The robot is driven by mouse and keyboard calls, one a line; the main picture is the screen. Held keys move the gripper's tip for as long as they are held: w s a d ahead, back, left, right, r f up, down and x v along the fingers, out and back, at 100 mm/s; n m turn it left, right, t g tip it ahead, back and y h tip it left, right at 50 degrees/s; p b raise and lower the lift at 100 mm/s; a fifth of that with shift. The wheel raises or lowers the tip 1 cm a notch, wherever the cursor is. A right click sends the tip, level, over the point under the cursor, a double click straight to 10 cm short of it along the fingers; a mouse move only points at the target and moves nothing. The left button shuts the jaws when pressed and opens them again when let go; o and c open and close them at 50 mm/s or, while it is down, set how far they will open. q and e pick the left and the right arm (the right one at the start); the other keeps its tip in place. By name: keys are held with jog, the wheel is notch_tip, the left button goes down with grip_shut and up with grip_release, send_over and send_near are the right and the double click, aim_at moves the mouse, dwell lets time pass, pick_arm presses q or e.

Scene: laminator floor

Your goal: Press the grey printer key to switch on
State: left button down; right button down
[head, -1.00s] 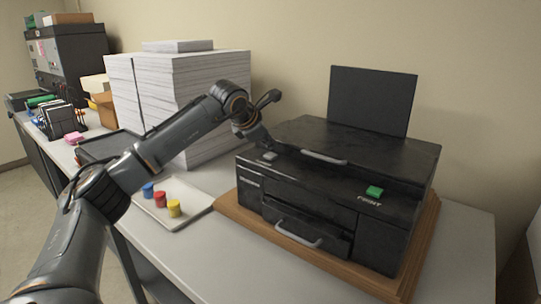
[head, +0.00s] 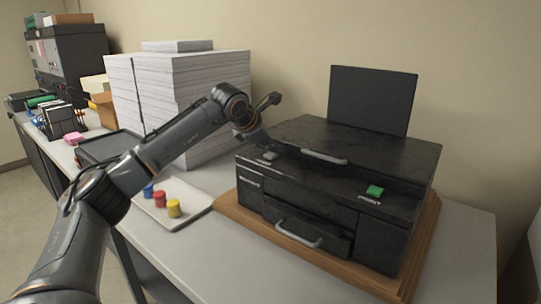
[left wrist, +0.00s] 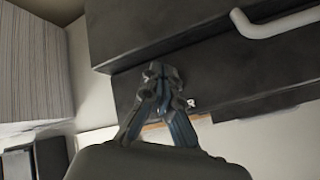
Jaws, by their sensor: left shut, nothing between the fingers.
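The black printer (head: 385,165) stands on a wooden board on the counter. Its small grey key (head: 270,155) is on the top front ledge at the left end. My left gripper (head: 266,146) points down over this key with its fingers shut and empty. The fingertips are at the key in the head view; I cannot tell whether they touch it. In the left wrist view the shut fingers (left wrist: 156,72) cover the key, and one letter of a label shows beside them. My right gripper is not in view.
A green key (head: 375,191) marked PRINT is on the printer's right front. A handle (head: 324,157) sticks out near the grey key. Tall paper stacks (head: 190,85) stand left behind my arm. A white tray (head: 190,218) with coloured pots lies left of the printer.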

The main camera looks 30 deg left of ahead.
aim_at(269, 155)
pick_arm(q)
jog(key=shift+f+b, duration=0.35)
jog(key=shift+f, duration=0.15)
dwell(0.5)
jog(key=shift+r+p, duration=0.8)
jog(key=shift+r, duration=0.2)
notch_tip(269, 155, up, 6)
jog(key=p, duration=0.5)
